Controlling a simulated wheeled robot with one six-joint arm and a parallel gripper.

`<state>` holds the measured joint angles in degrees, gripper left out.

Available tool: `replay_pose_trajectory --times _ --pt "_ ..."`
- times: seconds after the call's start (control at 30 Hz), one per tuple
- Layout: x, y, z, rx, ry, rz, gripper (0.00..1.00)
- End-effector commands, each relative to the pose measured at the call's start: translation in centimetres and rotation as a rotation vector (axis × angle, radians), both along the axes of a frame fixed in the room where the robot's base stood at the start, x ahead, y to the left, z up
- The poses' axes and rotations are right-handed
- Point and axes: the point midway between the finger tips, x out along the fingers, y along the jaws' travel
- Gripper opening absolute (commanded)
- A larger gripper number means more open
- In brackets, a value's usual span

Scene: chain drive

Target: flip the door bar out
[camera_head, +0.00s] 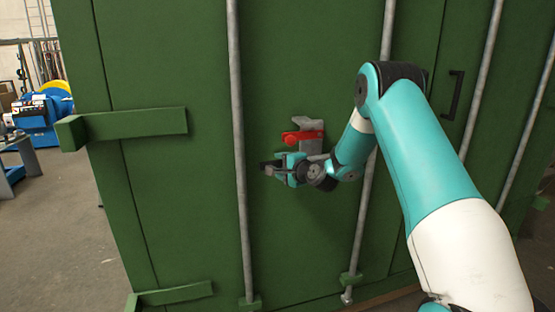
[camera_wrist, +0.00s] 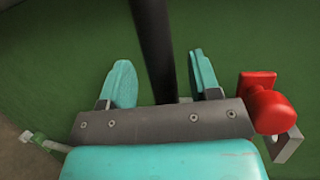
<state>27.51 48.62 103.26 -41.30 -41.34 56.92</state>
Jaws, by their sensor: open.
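A dark bar (camera_wrist: 152,40), seemingly the door bar, runs between the fingers of my gripper (camera_wrist: 162,75) in the wrist view. Its short dark end (camera_head: 267,166) seems to show left of my gripper (camera_head: 281,169) in the head view. My gripper is open, with one teal finger on each side of the bar; I cannot tell whether they touch it. A red latch piece (camera_head: 302,137) on a grey bracket (camera_head: 308,123) sits just above my gripper. In the wrist view the red knob (camera_wrist: 268,108) is close to its right side.
The green door (camera_head: 180,210) carries vertical grey rods; one rod (camera_head: 240,190) stands left of my gripper. A green hinge block (camera_head: 130,124) juts out at the left. A black handle (camera_head: 452,95) is at the right. Open floor (camera_head: 55,240) lies to the left.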

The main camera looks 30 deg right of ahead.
Motion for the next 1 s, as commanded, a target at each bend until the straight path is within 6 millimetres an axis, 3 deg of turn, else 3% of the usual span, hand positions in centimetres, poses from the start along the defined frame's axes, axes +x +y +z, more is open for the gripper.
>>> replay_pose_trajectory --times 0.2,0.53,0.8,1.0 --pt "2.2 0.1 -0.4 -0.001 0.002 0.001 0.57" --pt "2.6 0.1 -0.5 -0.001 0.001 0.0 0.57" --pt "2.5 0.1 -0.5 -0.001 0.001 0.0 0.0" --pt "2.5 0.6 -0.6 -0.001 0.001 0.012 0.0"
